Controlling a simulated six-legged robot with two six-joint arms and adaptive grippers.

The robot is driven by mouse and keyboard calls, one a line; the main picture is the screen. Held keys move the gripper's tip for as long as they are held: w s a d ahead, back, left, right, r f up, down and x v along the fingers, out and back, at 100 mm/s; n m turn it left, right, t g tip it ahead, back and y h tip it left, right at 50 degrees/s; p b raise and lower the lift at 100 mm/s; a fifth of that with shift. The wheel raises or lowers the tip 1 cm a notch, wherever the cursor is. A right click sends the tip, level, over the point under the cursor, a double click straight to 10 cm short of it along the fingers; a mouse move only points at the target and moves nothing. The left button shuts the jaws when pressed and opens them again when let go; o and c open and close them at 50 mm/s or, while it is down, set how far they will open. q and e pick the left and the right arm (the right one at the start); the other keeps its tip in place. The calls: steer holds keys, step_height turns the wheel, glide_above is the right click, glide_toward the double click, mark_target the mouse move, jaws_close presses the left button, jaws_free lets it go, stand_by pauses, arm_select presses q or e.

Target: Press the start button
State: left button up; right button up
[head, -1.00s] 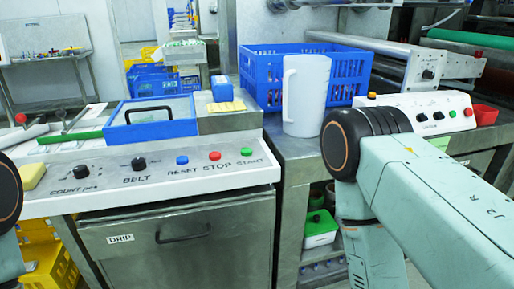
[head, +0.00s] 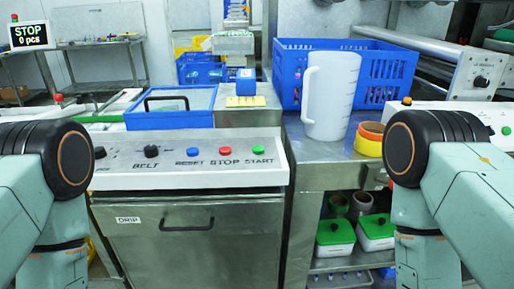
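The green START button (head: 259,149) is at the right end of a sloped white control panel (head: 130,178). The red STOP button (head: 225,153) and the blue RESET button (head: 193,152) sit to its left, then the black BELT knob (head: 151,151). A display (head: 29,35) at the upper left reads "STOP 0 pcs". Thick arm links of mine show at the left and right edges. Both grippers are out of view, so nothing shows touching the buttons.
A white jug (head: 330,98) and tape rolls (head: 369,138) stand on the steel table right of the panel. A blue crate (head: 345,72) is behind. A blue-framed tray (head: 170,120) lies behind the panel. Below is the DRIP drawer (head: 185,245).

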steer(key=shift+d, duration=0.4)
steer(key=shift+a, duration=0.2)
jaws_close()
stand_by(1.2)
